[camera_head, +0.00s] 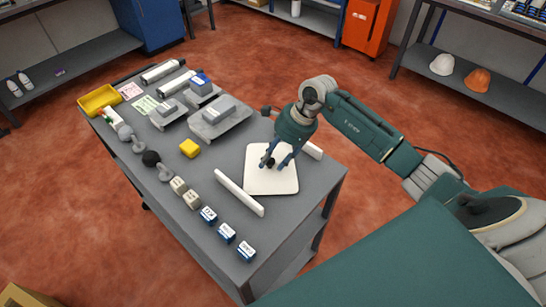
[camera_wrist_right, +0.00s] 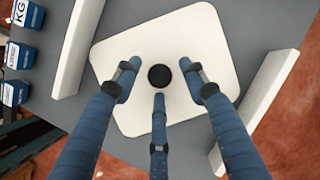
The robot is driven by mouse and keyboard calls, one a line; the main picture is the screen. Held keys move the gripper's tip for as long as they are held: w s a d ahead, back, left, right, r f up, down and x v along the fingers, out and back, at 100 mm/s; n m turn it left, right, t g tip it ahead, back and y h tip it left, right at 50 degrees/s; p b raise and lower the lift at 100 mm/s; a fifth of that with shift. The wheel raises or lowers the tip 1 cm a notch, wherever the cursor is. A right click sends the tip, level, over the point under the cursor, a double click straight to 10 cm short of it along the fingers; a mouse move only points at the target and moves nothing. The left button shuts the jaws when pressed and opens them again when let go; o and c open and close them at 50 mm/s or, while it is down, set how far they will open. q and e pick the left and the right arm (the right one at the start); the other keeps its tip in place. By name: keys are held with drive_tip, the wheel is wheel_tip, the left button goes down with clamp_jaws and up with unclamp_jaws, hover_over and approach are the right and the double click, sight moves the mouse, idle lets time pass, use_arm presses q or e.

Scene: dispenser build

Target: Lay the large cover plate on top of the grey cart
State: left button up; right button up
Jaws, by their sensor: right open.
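The large cover plate (camera_head: 271,182) is a white, rounded square with a round black knob at its middle. It lies flat on the top of the grey cart (camera_head: 318,180), near the cart's right end, and also fills the middle of the right wrist view (camera_wrist_right: 215,40). My right gripper (camera_head: 270,161) is above the plate. Its three blue fingers are open around the black knob (camera_wrist_right: 159,77), with visible gaps between the fingertips and the knob in the right wrist view. My left gripper is not in view.
White bars stand on either side of the plate, one at its left (camera_head: 239,193) and one at its right (camera_head: 312,149). Small labelled blocks (camera_head: 227,233) line the near edge.

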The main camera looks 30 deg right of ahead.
drive_tip(key=shift+r, duration=0.2)
drive_tip(key=shift+d+r, duration=0.15)
drive_tip(key=shift+r, duration=0.05)
drive_tip(key=b+v, duration=0.3)
drive_tip(key=v, duration=0.8)
drive_tip(key=shift+r, duration=0.25)
drive_tip(key=shift+s+f, duration=0.1)
drive_tip(key=shift+s, duration=0.05)
